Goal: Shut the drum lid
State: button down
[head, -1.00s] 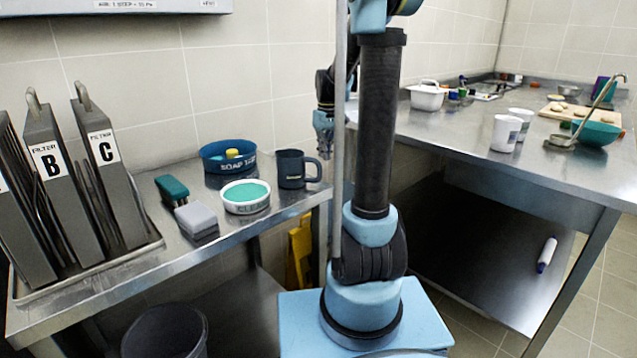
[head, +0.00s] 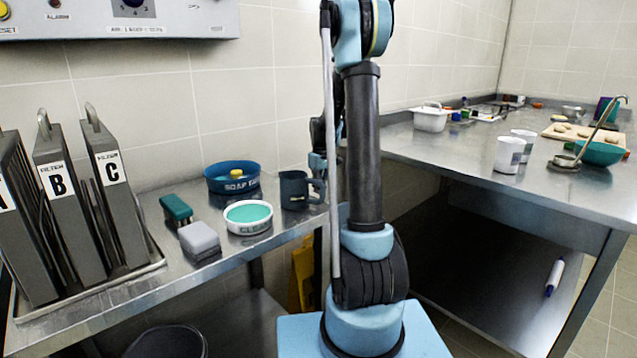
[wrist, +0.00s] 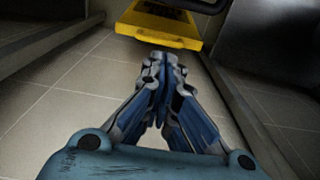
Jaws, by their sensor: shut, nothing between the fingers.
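I cannot make out a drum lid for certain in either view. A dark round container (head: 166,344) stands low at the bottom left of the head view, cut off by the frame edge; I cannot tell whether it is the drum. My gripper (wrist: 164,70) is shut and empty in the wrist view, its fingers together above the tiled floor and pointing towards a yellow object (wrist: 160,28). In the head view the gripper is largely hidden behind my arm.
The left steel counter (head: 120,308) holds filters, brushes, a white-rimmed dish (head: 248,216), a blue soap tub (head: 232,180) and a dark mug (head: 294,190). The right steel table (head: 470,160) carries white cups and a teal bowl (head: 600,153). A yellow object (head: 302,272) stands between them.

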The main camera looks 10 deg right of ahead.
jog(key=shift+s+d+f, duration=0.35)
jog(key=shift+s+f, duration=0.2)
jog(key=shift+f, duration=0.15)
jog(key=shift+s+d+f, duration=0.35)
jog(key=shift+s+f, duration=0.15)
jog(key=shift+f, duration=0.2)
jog(key=shift+s+d+f, duration=0.35)
jog(key=shift+s+f, duration=0.2)
jog(key=shift+f, duration=0.15)
